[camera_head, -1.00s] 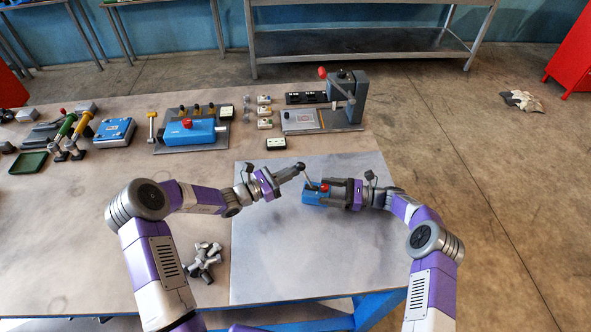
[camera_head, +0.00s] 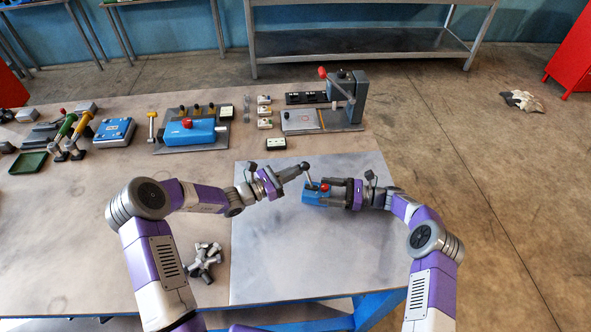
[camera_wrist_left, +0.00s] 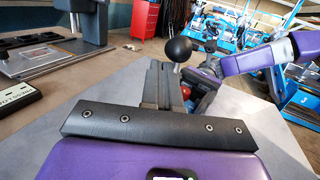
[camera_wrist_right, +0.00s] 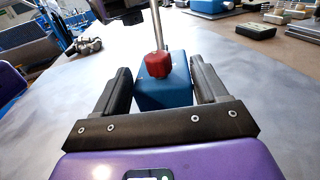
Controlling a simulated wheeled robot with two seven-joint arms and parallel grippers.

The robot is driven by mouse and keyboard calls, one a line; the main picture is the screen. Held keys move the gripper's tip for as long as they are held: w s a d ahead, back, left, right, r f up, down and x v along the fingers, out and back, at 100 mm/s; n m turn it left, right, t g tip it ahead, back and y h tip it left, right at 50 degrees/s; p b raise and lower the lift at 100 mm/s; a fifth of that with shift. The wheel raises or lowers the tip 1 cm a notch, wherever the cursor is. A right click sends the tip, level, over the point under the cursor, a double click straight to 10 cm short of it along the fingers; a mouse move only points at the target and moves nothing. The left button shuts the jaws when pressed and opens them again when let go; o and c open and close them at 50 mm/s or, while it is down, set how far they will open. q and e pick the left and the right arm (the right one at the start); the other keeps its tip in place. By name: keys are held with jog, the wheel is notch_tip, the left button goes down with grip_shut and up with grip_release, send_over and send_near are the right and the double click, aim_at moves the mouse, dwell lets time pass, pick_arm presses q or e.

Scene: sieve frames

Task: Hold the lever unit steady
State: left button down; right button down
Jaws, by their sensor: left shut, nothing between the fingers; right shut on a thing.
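The lever unit (camera_head: 314,198) is a blue block with a red button and a thin metal lever ending in a black ball knob (camera_head: 304,166). My right gripper (camera_head: 334,193) is shut on the block from the right. In the right wrist view the block (camera_wrist_right: 165,92) sits between the two fingers, with the red button (camera_wrist_right: 158,64) on top. My left gripper (camera_head: 297,171) is shut and empty, its tips beside the knob. In the left wrist view the knob (camera_wrist_left: 179,49) shows just beyond the closed fingers (camera_wrist_left: 160,85); I cannot tell whether they touch.
A pale grey mat (camera_head: 290,265) lies under both grippers, largely clear. A pile of grey metal fittings (camera_head: 203,260) lies left of it. Behind stand a blue device on a plate (camera_head: 190,134), a grey press with a red knob (camera_head: 345,100) and a small labelled box (camera_head: 276,143).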

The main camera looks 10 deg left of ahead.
aim_at(306, 168)
pick_arm(q)
jog(key=shift+d+r, duration=0.3)
jog(key=shift+r, duration=0.2)
jog(key=shift+d, duration=0.4)
dwell(0.4)
jog(key=shift+d+r, duration=0.65)
jog(key=shift+d, duration=0.2)
jog(key=shift+d+r, duration=0.6)
jog(key=shift+d, duration=0.25)
dwell(1.7)
jog(key=a+f, duration=0.5)
jog(key=a, duration=0.3)
jog(key=shift+f, duration=0.35)
dwell(1.0)
jog(key=shift+a, duration=0.1)
jog(key=shift+s+a+f, duration=0.1)
jog(key=shift+a+f, duration=0.65)
jog(key=shift+a, duration=0.25)
jog(key=shift+s+a+f, duration=0.1)
jog(key=shift+a+f, duration=0.65)
jog(key=shift+a, duration=0.25)
